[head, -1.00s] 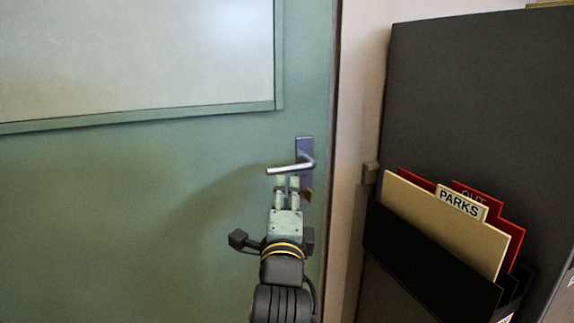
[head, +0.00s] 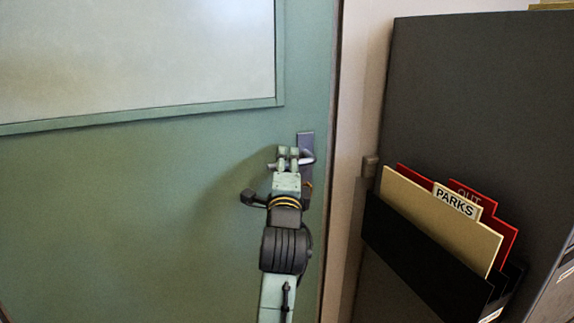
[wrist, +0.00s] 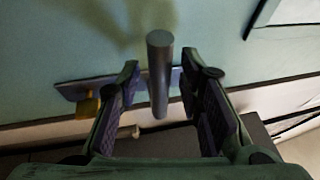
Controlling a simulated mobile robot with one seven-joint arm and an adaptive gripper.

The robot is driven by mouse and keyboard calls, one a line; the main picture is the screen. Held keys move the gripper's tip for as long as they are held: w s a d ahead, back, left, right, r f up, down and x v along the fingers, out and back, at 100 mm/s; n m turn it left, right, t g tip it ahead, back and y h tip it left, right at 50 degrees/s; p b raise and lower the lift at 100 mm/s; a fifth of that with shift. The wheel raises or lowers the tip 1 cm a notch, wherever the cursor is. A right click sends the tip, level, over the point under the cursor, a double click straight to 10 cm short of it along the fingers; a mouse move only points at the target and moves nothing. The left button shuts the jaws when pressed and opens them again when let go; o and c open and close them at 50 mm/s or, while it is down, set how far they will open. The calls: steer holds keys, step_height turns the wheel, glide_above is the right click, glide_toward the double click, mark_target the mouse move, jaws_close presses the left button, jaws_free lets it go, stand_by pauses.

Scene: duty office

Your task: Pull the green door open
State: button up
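The green door (head: 120,210) fills the left and middle of the head view and looks shut, its right edge along the frame. Its silver lever handle (head: 308,157) sits on a grey plate (head: 306,140) near that edge and lies about level. My gripper (head: 288,152) is at the lever, covering its middle part. In the wrist view, the lever (wrist: 159,80) shows as a bar between the two fingers of my gripper (wrist: 160,68). The fingers are apart, with a gap on each side of the bar.
A small yellow-orange piece (wrist: 88,107) hangs below the lever. A dark cabinet (head: 480,100) stands right of the door frame, with a black file holder (head: 420,255) on its side holding a tan PARKS folder (head: 430,215) and red folders.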

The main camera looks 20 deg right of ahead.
jaws_close()
stand_by(0.7)
